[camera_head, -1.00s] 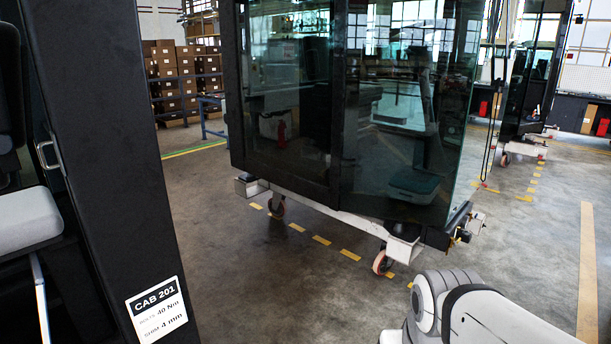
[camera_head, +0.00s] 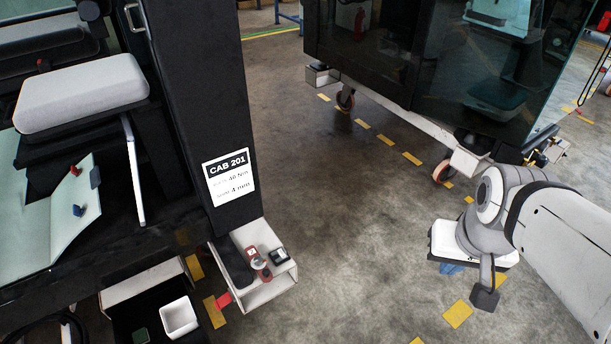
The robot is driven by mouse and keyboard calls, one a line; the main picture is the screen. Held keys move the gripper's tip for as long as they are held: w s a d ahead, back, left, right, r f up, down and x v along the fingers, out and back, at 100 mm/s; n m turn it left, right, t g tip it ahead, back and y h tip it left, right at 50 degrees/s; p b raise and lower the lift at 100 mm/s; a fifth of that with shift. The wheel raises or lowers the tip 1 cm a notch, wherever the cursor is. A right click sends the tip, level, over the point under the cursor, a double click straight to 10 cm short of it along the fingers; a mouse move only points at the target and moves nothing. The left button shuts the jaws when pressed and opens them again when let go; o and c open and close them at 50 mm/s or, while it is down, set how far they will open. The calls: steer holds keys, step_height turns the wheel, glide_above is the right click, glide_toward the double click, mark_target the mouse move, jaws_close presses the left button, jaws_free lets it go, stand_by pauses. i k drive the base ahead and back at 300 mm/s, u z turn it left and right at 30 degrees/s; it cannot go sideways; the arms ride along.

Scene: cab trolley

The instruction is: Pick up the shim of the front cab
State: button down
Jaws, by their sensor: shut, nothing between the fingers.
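The near cab (camera_head: 185,110) at the left bears a label (camera_head: 231,180) reading "CAB 201" and a 4 mm line, which read "SHIM 4 mm" in the earlier frame. At the foot of its dark post is a white open tray (camera_head: 262,293). In it are a red-and-white item (camera_head: 251,254), a red can-like item (camera_head: 262,270) and a small dark block (camera_head: 279,257). I cannot tell if any of these is the shim. My gripper (camera_head: 485,298) is shut and empty, hanging over the floor well to the right of the tray.
A white cup-like container (camera_head: 179,317) and a green piece (camera_head: 141,335) are in a dark bin left of the tray. A red piece (camera_head: 223,300) is at the tray's left side. A second cab (camera_head: 400,50) on a wheeled trolley stands behind. Floor between is clear.

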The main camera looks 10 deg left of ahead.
mark_target(281, 251)
steer(key=u, duration=1.1)
steer(key=k, duration=0.6)
steer(key=u, duration=0.15)
steer(key=i, duration=1.55)
steer(key=u, duration=0.3)
